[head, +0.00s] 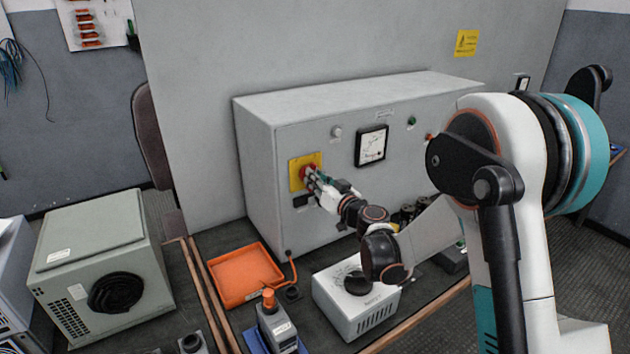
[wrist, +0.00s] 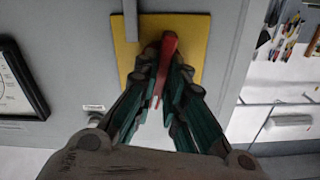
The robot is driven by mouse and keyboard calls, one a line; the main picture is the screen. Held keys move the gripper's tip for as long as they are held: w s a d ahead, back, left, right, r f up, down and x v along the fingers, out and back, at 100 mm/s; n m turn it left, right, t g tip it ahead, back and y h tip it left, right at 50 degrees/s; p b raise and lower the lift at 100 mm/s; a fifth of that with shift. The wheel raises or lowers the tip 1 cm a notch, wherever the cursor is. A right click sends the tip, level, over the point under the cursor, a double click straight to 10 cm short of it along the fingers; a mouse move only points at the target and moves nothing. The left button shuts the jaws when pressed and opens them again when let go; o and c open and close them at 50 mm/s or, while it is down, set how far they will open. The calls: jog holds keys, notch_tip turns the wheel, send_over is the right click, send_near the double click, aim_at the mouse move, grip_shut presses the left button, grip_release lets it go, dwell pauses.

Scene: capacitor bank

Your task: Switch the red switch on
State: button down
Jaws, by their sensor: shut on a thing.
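The red switch (wrist: 168,46) is a red handle on a yellow plate (wrist: 190,30) fixed to the front of a grey cabinet. In the head view the red switch (head: 309,171) and yellow plate (head: 296,182) are at the cabinet's left front. My gripper (wrist: 165,75) is shut on the red handle, with a finger on each side of it. In the head view my gripper (head: 314,180) reaches the plate from the lower right. The fingers hide part of the handle, and its exact turn is hard to tell.
The grey cabinet (head: 262,160) carries a dial meter (head: 371,146) right of the switch.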

jog(key=m, duration=0.6)
jog(key=shift+d+f+b, duration=0.1)
jog(key=shift+b, duration=0.3)
jog(key=shift+m, duration=0.3)
jog(key=c, duration=1.9)
grip_release()
jog(key=shift+c, duration=0.2)
jog(key=v, duration=1.2)
